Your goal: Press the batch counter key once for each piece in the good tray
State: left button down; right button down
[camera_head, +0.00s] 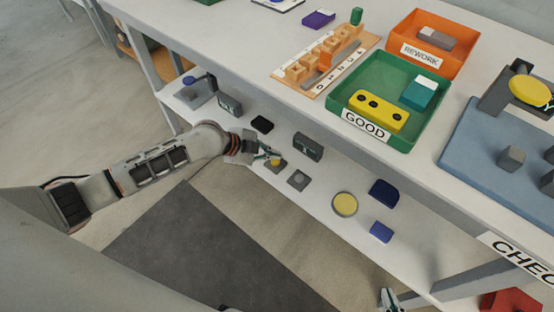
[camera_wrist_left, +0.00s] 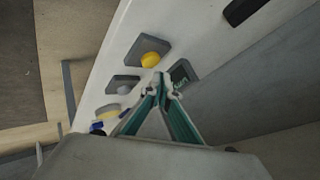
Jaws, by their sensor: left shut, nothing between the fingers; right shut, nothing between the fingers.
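The green good tray (camera_head: 350,138) on the table top holds a yellow block with dark round spots (camera_head: 379,110) and a teal block with a white end (camera_head: 419,93). On the lower shelf stands a dark box with a small display (camera_head: 308,147), its reading illegible; it also shows in the left wrist view (camera_wrist_left: 181,74). In front of it are a yellow key (camera_wrist_left: 153,52) and a grey key (camera_head: 298,179) on grey plates. My left gripper (camera_head: 273,155) is shut and empty, close to the yellow key; contact cannot be told. My right gripper (camera_head: 388,297) is shut and empty at the bottom edge.
An orange rework tray (camera_head: 409,28) holds a grey-brown block. A wooden rack (camera_head: 322,64) stands beside the good tray. The lower shelf also holds another display box (camera_head: 229,104), a black piece (camera_head: 262,124), a yellow disc (camera_head: 344,204) and blue blocks (camera_head: 384,193). The table top overhangs the shelf.

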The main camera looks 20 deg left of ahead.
jog(key=shift+w+a+r, duration=0.15)
jog(key=shift+w+r, duration=0.1)
jog(key=shift+w, duration=0.05)
pick_arm(q)
jog(key=shift+f, duration=0.1)
pick_arm(e)
jog(key=shift+s+f, duration=0.3)
jog(key=shift+s, duration=0.1)
jog(key=shift+w, duration=0.15)
dwell(0.6)
pick_arm(q)
jog(key=shift+f, duration=0.5)
pick_arm(e)
jog(key=shift+f, duration=0.15)
jog(key=shift+f, duration=0.1)
